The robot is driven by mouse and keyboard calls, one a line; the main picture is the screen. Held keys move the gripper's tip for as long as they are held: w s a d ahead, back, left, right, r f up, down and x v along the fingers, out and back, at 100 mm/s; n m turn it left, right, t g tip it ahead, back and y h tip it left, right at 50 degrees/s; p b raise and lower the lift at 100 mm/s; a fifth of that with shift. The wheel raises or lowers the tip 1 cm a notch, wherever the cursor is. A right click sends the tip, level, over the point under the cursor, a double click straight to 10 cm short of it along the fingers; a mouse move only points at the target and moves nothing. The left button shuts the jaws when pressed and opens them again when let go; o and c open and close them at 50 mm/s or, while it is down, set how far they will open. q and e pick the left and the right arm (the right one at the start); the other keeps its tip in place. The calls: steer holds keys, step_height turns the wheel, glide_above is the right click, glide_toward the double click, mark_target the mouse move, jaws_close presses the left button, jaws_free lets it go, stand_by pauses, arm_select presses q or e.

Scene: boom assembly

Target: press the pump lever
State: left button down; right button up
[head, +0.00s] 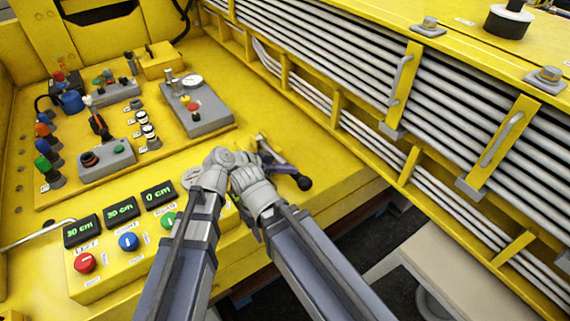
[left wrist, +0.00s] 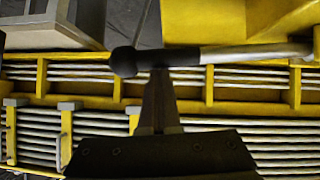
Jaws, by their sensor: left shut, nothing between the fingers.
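My left gripper (head: 279,167) is at the lever, next to the black grip. In the left wrist view, its closed fingers (left wrist: 160,74) meet the outline of the grip; I cannot tell if they touch it. Nothing is held. My arm hides part of the lever's base. I do not see my right gripper.
A control box with red (head: 84,262), blue (head: 128,241) and green buttons and several displays (head: 122,210) stands in front. A rack of grey pipes (head: 440,110) borders the right side. Floor shows below the lever.

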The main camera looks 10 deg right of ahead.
arm_select(q)
steer(key=f+b, duration=0.2)
steer(key=s+f+b, duration=0.1)
steer(key=f+b, duration=0.1)
steer(key=f, duration=0.1)
steer(key=shift+s+f, duration=0.1)
steer(key=shift+s, duration=0.05)
arm_select(e)
steer(key=f, duration=0.5)
steer(key=shift+s, duration=0.3)
steer(key=shift+f, duration=0.1)
arm_select(q)
steer(key=p+v, duration=0.4)
steer(key=v, duration=0.4)
steer(key=shift+w+r, duration=0.25)
steer(key=shift+r, duration=0.1)
arm_select(e)
steer(key=shift+w+r, duration=0.15)
steer(key=shift+r, duration=2.1)
arm_select(q)
steer(key=shift+d, duration=0.2)
